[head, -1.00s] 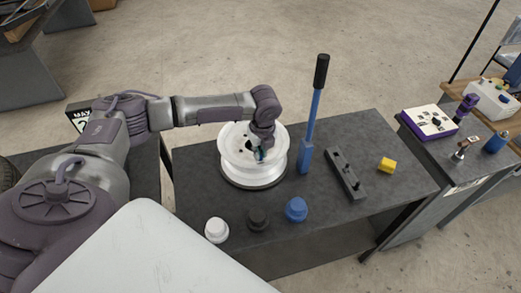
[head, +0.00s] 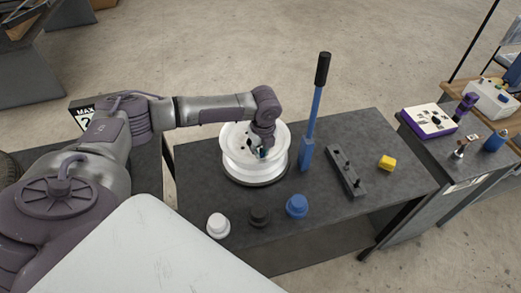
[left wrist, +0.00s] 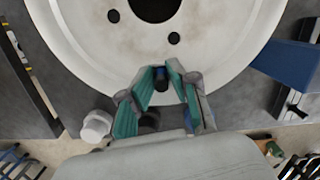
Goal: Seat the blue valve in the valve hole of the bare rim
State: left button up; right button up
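The bare rim (head: 239,172) is a white wheel rim lying on a dark round base on the grey table. It also shows in the left wrist view (left wrist: 112,52), with a large centre hole and smaller dark holes. My left gripper (head: 262,153) is over the right part of the rim. In the left wrist view its teal fingers (left wrist: 161,77) close around the small blue valve (left wrist: 161,84), which has a black end. The valve lies over the rim's near edge band. I cannot tell whether it touches the rim, and the valve hole is not clearly visible.
A blue lever with a black handle (head: 313,115) stands just right of the rim. A dark slotted bar (head: 345,170) and yellow block (head: 387,163) lie farther right. White (head: 218,225), black (head: 258,216) and blue (head: 297,206) knobs stand in front.

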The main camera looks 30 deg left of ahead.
pick_arm(q)
jog(key=shift+s+d+f, duration=0.15)
jog(key=shift+s+f, duration=0.1)
jog(key=shift+f, duration=0.4)
jog(key=shift+r, duration=0.3)
notch_tip(320, 180, up, 13)
jog(key=b, duration=0.2)
jog(key=shift+d, duration=0.45)
jog(key=shift+s, duration=0.1)
